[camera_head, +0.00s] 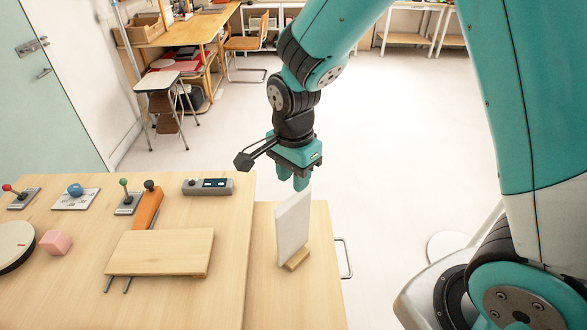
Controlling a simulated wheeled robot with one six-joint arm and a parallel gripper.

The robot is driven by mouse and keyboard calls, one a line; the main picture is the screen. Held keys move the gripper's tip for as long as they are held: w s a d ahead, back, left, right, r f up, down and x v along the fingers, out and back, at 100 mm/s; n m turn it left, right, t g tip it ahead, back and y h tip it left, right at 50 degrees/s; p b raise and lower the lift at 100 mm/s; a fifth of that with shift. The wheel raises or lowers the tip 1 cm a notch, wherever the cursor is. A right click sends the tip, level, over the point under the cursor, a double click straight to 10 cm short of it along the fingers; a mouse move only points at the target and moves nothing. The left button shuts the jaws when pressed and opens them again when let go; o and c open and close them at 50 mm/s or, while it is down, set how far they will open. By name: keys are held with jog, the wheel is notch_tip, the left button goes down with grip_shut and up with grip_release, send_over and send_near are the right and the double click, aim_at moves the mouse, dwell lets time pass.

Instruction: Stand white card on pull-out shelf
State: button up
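The white card (292,228) stands upright, leaning slightly, with its lower edge at a small wooden block (297,259). I cannot tell whether it sits in a slot there. The block is on the pull-out shelf (290,305), the lower wooden board at the right of the table, with a metal handle (346,258) on its right edge. My gripper (292,185) points down just above and behind the card's top edge. Its two teal fingers are apart, with no card visible between them.
The table (200,305) left of the shelf holds a raised wooden board (160,252), an orange bar (148,208), a grey box with displays (208,187), several joysticks, a blue ball (75,190), a pink block (56,242) and a round disc (12,244).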

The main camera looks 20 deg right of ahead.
notch_tip(320, 180, up, 2)
jog(key=shift+r, duration=0.1)
jog(key=s+a+r+n+y, duration=0.2)
jog(key=s+r+n, duration=0.4)
jog(key=s+n, duration=0.3)
jog(key=s+a+r+n+y, duration=0.2)
jog(key=s+r+n, duration=0.4)
jog(key=s+n, duration=0.3)
jog(key=n, duration=0.2)
jog(key=shift+s+a+n, duration=0.15)
jog(key=shift+a+n, duration=0.1)
jog(key=shift+n, duration=0.15)
jog(key=shift+a, duration=0.1)
